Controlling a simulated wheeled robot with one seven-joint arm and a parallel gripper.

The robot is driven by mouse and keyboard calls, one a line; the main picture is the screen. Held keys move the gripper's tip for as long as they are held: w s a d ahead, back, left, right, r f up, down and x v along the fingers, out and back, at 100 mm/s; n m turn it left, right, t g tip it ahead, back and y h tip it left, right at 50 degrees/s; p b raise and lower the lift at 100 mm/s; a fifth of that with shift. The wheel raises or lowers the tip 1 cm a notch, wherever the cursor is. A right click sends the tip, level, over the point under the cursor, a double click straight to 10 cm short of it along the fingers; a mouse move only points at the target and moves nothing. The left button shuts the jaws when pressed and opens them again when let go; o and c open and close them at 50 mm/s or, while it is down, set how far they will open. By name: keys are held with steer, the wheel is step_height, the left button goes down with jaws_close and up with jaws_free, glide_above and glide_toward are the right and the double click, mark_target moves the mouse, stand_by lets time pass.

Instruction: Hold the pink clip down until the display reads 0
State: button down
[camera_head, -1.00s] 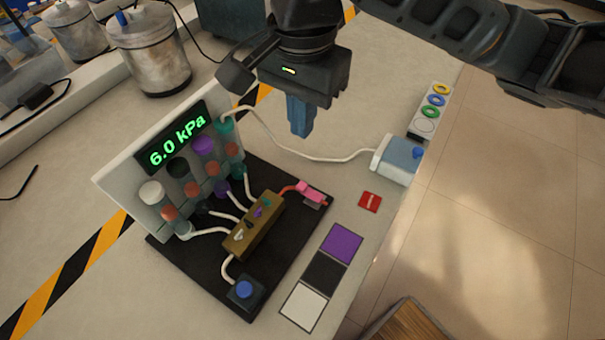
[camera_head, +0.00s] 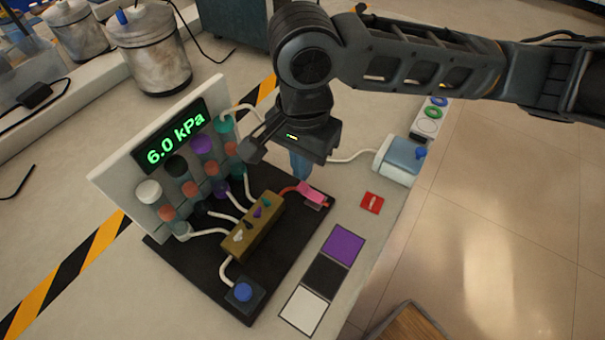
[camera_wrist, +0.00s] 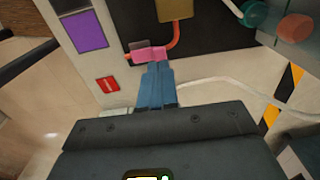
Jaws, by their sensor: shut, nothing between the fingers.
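The pink clip (camera_head: 312,194) sits at the right corner of the black board, at the end of a red tube. It also shows in the wrist view (camera_wrist: 149,54), just beyond my fingertips. The display (camera_head: 170,136) reads 6.0 kPa in green. My gripper (camera_head: 301,176) points down with its blue fingers together and empty, just behind the clip in the head view. In the wrist view the fingertips (camera_wrist: 159,66) appear at the clip's near edge; I cannot tell whether they touch it.
A brass manifold (camera_head: 252,226) with small coloured levers and a blue button (camera_head: 243,292) are on the black board (camera_head: 206,266). A red tag (camera_head: 372,202) and coloured squares (camera_head: 342,244) lie to the right. A pale blue box (camera_head: 399,158) stands behind, with a white tube.

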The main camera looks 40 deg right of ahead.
mark_target(303, 186)
steer(key=shift+f, duration=1.65)
steer(key=shift+w+f, duration=0.15)
steer(key=shift+f, duration=0.1)
steer(key=shift+r, duration=0.1)
stand_by(4.2)
steer(key=shift+s+d+r+p, duration=0.2)
steer(key=shift+s+p, duration=0.45)
steer(key=shift+s, duration=0.1)
